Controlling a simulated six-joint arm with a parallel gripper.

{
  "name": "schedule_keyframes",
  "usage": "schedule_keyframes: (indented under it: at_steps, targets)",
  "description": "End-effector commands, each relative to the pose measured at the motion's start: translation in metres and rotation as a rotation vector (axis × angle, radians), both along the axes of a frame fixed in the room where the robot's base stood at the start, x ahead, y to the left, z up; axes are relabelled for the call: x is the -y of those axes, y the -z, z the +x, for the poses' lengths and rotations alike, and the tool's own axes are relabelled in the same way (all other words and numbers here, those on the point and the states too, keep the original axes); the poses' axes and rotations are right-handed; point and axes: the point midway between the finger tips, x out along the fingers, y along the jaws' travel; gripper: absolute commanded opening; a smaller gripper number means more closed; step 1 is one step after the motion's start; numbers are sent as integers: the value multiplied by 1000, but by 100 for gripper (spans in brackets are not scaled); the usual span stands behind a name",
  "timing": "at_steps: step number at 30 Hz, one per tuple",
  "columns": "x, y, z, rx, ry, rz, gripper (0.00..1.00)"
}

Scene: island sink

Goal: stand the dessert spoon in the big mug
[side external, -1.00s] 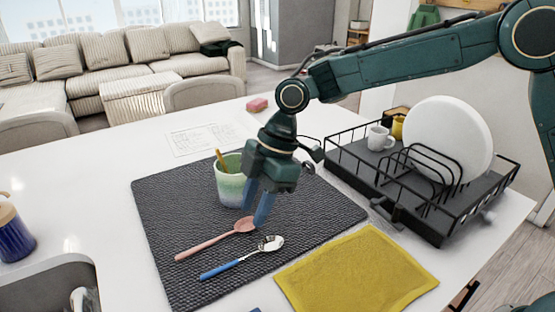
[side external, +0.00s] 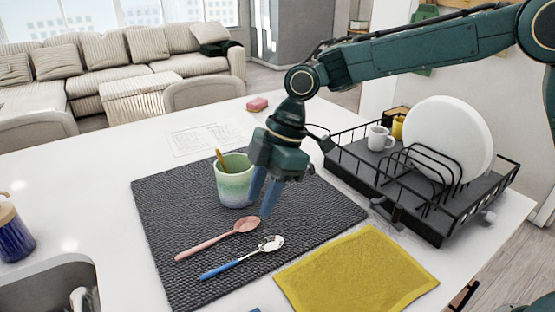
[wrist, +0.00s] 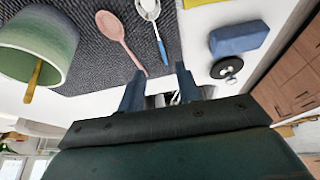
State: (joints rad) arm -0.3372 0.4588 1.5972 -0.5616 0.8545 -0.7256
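A green-to-blue mug (side external: 236,187) stands upright on the dark mat, with a yellow stick (side external: 220,160) leaning in it. A spoon with a metal bowl and blue handle (side external: 241,261) lies on the mat. A pink spoon (side external: 218,239) lies beside it, nearer the mug. I cannot tell for certain which is the dessert spoon. My gripper (side external: 264,198) is above the mat, right of the mug and above the spoons' bowls. In the wrist view its two blue fingers (wrist: 160,90) are apart and empty. The mug (wrist: 40,45), blue-handled spoon (wrist: 159,35) and pink spoon (wrist: 121,40) also show there.
The dark mat (side external: 170,235) has free room around the spoons. A yellow cloth (side external: 355,272) lies to its right. A dish rack (side external: 445,225) holds a large white plate (side external: 448,135) and small mugs (side external: 380,139). A sink (side external: 45,290) is at lower left.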

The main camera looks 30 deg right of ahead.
Motion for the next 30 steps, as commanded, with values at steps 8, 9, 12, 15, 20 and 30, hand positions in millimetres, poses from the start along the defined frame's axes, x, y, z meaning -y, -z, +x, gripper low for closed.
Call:
schedule_keyframes:
  at_steps: [8,9,12,15,20,30]
  targets:
    - [43,-38,-20,15,198,-16,34]
    - [52,-44,-24,17,239,-18,34]
    - [73,-59,-38,23,341,-23,34]
    - [94,-71,-53,27,445,-25,34]
    - [126,-86,-80,36,611,-24,34]
    - [187,-99,-146,52,965,-5,34]
